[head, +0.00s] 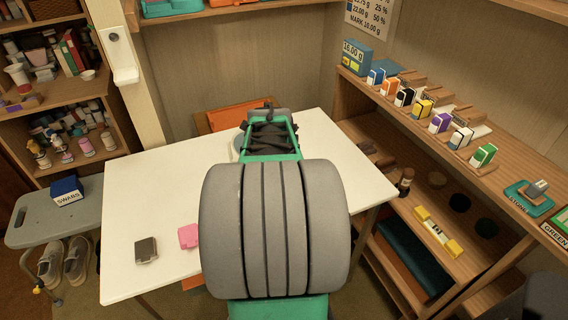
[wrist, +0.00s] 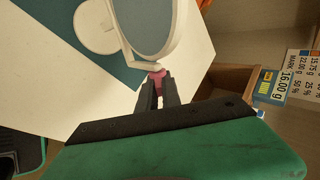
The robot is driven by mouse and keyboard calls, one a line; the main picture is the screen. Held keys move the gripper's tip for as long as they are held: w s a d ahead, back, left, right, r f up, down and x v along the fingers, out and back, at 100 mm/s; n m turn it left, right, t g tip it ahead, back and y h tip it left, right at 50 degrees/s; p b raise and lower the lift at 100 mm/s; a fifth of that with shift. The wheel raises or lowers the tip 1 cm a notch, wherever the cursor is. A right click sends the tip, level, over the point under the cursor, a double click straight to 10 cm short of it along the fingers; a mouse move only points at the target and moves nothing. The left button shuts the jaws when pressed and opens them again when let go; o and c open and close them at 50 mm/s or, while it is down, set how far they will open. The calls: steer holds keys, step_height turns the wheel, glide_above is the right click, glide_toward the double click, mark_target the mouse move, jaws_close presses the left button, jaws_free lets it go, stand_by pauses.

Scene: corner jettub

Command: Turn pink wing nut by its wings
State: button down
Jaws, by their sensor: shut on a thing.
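The pink wing nut (wrist: 157,76) shows in the wrist view at the lower edge of a round frame with a grey-blue face (wrist: 165,25). My gripper (wrist: 157,88) is shut on the wing nut, with one dark finger at each side of it. The fingertips and my gripper's body hide part of the nut, so its wing angle cannot be told. In the head view my own arm hides the wing nut and the fingertips.
A white table (head: 130,205) carries a dark grey case (head: 146,250) and a pink case (head: 188,236), left of my arm. An orange box (head: 230,115) is behind the table. A wooden shelf (head: 420,125) with small boxes stands right. The table's left part is mostly clear.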

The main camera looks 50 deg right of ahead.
steer(key=shift+a+f+t+h+b, duration=0.15)
steer(key=shift+t+h+b, duration=1.4)
steer(key=shift+b, duration=3.6)
steer(key=shift+d+f+t+h+b, duration=0.2)
steer(key=shift+t+h+b, duration=0.6)
steer(key=shift+h+b, duration=2.95)
steer(key=shift+a+f+t+h+b, duration=0.4)
steer(key=shift+t+b, duration=0.75)
steer(key=shift+b, duration=5.4)
steer(key=shift+d+r+h, duration=0.15)
steer(key=shift+d+h, duration=0.05)
steer(key=shift+h, duration=0.1)
steer(key=c, duration=1.5)
jaws_free()
steer(key=shift+r, duration=0.15)
